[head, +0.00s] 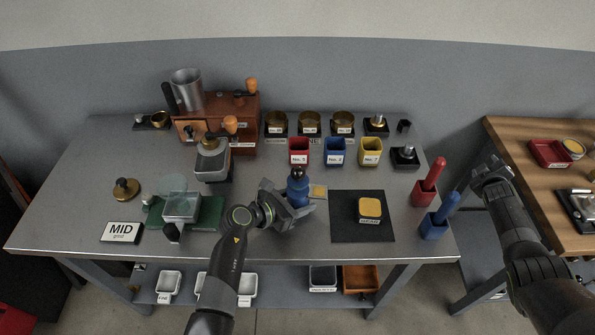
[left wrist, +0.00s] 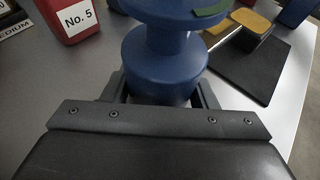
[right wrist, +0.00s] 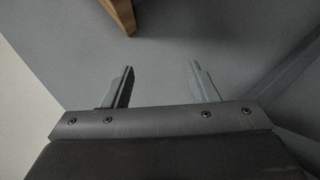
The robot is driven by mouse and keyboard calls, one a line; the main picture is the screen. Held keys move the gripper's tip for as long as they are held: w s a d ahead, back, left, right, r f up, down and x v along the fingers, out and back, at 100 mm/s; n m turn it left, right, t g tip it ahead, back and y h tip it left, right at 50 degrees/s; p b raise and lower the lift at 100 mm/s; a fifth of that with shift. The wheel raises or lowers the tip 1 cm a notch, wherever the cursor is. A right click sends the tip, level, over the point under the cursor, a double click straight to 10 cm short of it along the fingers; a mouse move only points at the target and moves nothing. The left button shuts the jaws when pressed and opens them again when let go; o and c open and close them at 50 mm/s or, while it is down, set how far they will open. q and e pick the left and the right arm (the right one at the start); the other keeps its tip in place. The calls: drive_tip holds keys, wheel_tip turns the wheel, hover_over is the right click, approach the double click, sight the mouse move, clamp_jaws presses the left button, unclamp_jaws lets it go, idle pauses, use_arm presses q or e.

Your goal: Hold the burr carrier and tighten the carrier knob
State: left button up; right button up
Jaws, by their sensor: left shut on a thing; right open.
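A blue, spool-shaped piece with a rounded top, apparently the burr carrier with its knob (head: 298,183), stands upright near the table's front middle. In the left wrist view its blue body (left wrist: 165,62) has a narrow waist and a green mark above. My left gripper (head: 290,205) is shut around its lower part; the fingers (left wrist: 158,95) lie on either side. How tight the knob sits cannot be told. My right gripper (head: 490,168) is open and empty, off the table's right side; the right wrist view shows its two fingers (right wrist: 162,85) apart with nothing between.
A black mat (head: 345,232) with a yellow-topped block (head: 370,208) lies right of the carrier. Numbered cups, including the red one (head: 299,151), stand behind. A green mat (head: 205,213) lies left.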

drive_tip(key=w+a+r+m+y, duration=0.1)
drive_tip(key=w+a+r+y, duration=0.4)
drive_tip(key=a, duration=0.4)
drive_tip(key=w+a+r+m+y, duration=0.1)
drive_tip(key=w+a+r+y, duration=0.15)
drive_tip(key=a+r, duration=0.6)
drive_tip(key=s+a+r+n+g+y, duration=0.1)
drive_tip(key=s+a+r+n+y, duration=0.15)
drive_tip(key=a+r+y, duration=0.55)
drive_tip(key=s+a+r+n+g+y, duration=0.25)
drive_tip(key=a+r, duration=0.25)
drive_tip(key=a, duration=0.7)
drive_tip(key=s+a+n+y, duration=0.2)
drive_tip(key=s+a, duration=0.1)
drive_tip(key=m, duration=0.3)
approach(297, 172)
drive_tip(key=shift+y, duration=0.4)
drive_tip(key=x, duration=0.3)
drive_tip(key=f+x, duration=0.1)
drive_tip(key=x, duration=0.3)
drive_tip(key=w+f+x, duration=0.1)
drive_tip(key=x, duration=0.2)
drive_tip(key=shift+w, duration=0.15)
